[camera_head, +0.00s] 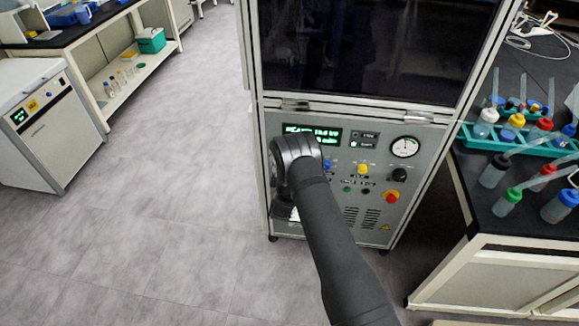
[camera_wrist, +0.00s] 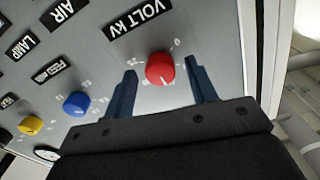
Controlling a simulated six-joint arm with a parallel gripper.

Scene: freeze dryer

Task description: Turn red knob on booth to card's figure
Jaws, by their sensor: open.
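The red knob (camera_wrist: 160,68), under a label reading VOLT kV (camera_wrist: 137,19), sits on the booth's grey panel in the wrist view. Small scale marks surround it, with a 0 at its upper right; its white pointer mark is too small to read surely. My gripper (camera_wrist: 161,64) is open, with one blue finger on each side of the knob and a visible gap to each. In the head view, my arm covers the left part of the booth front (camera_head: 425,185), hiding the red knob. I cannot make out a card with a figure.
A blue knob (camera_wrist: 76,104) and a yellow knob (camera_wrist: 31,125) are left of the fingers. The head view shows a green-lit display (camera_head: 318,133), a round gauge (camera_head: 405,146) and a red button on yellow (camera_head: 391,197). A bench with bottles (camera_head: 510,201) stands right; open floor lies left.

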